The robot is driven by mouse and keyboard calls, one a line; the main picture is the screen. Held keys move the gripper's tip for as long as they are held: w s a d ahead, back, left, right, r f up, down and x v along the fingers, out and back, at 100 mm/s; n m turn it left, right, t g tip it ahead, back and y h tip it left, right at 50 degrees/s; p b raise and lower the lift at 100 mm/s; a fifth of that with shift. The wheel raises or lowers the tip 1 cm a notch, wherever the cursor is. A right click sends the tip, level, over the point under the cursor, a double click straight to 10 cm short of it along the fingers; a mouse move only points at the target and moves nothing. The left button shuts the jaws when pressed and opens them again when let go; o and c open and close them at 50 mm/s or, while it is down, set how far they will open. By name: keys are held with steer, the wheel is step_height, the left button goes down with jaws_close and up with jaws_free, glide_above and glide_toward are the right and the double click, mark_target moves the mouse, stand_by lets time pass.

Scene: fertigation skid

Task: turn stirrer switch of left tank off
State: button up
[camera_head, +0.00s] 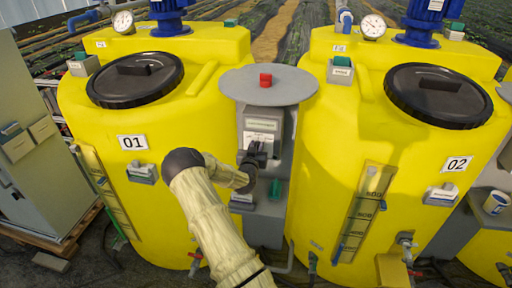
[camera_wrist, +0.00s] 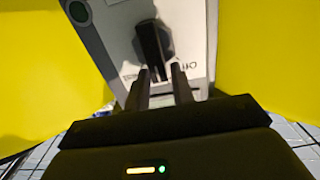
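The left tank (camera_head: 175,115), yellow and marked 01, stands left of a grey post. A grey switch box (camera_head: 262,122) with a green label is on the post between the tanks; its lettering is too small to read. My gripper (camera_head: 257,155) is in front of this box. In the wrist view a black rotary knob (camera_wrist: 152,45) sits on the box face, with OFF lettering to its right. My gripper's two fingers (camera_wrist: 160,72) are apart, their tips at the near end of the knob; I cannot tell whether they touch it. The knob is partly hidden in the head view.
The right tank (camera_head: 400,140), marked 02, stands close on the right. A round grey plate with a red button (camera_head: 265,80) is above the switch box. A small box (camera_head: 142,173) is on the left tank's front. A grey cabinet (camera_head: 30,150) stands at far left.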

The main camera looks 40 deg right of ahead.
jaws_close()
steer(key=shift+w+a+f+n+b, duration=0.1)
steer(key=shift+f+n+b, duration=0.05)
steer(key=shift+n+b, duration=0.35)
steer(key=n+b, duration=0.3)
steer(key=b, duration=0.1)
steer(key=shift+w+a+f, duration=0.25)
steer(key=shift+w+a, duration=0.05)
steer(key=n+b, duration=0.2)
steer(key=n, duration=0.1)
steer(key=n+b, duration=0.2)
steer(key=shift+w+a+f, duration=0.15)
steer(key=shift+w+a, duration=0.15)
steer(key=shift+w, duration=0.1)
steer(key=shift+o, duration=2)
jaws_free()
